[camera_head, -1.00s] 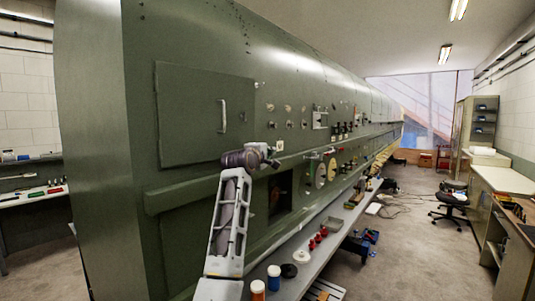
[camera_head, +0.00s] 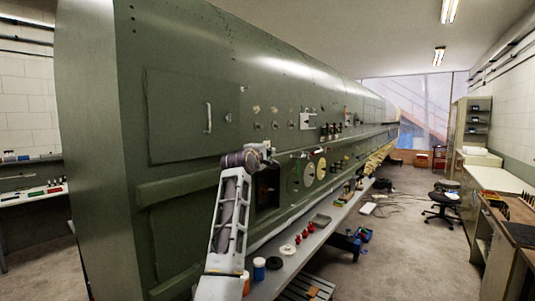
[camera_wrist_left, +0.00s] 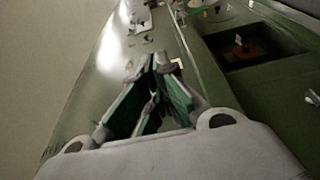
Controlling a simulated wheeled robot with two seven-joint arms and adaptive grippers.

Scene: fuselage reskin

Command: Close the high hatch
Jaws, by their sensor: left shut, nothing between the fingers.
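The high hatch (camera_head: 180,115) is a large green rectangular panel high on the near end of the green fuselage side, with a pale vertical handle (camera_head: 208,117) near its right edge. It looks flush or nearly flush with the skin; I cannot tell if a thin gap remains. My left gripper (camera_head: 270,160) is to the right of and below the hatch, apart from the handle, above a dark square opening (camera_head: 267,188). In the left wrist view its fingers (camera_wrist_left: 155,75) come together at the tips, shut and empty. My right gripper is not in view.
A long grey shelf (camera_head: 322,225) along the fuselage holds jars, red knobs and small parts. Switches and round gauges (camera_head: 308,173) sit on the skin right of my gripper. An office chair (camera_head: 443,200) and wooden benches (camera_head: 505,225) stand at right. The floor between is mostly clear.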

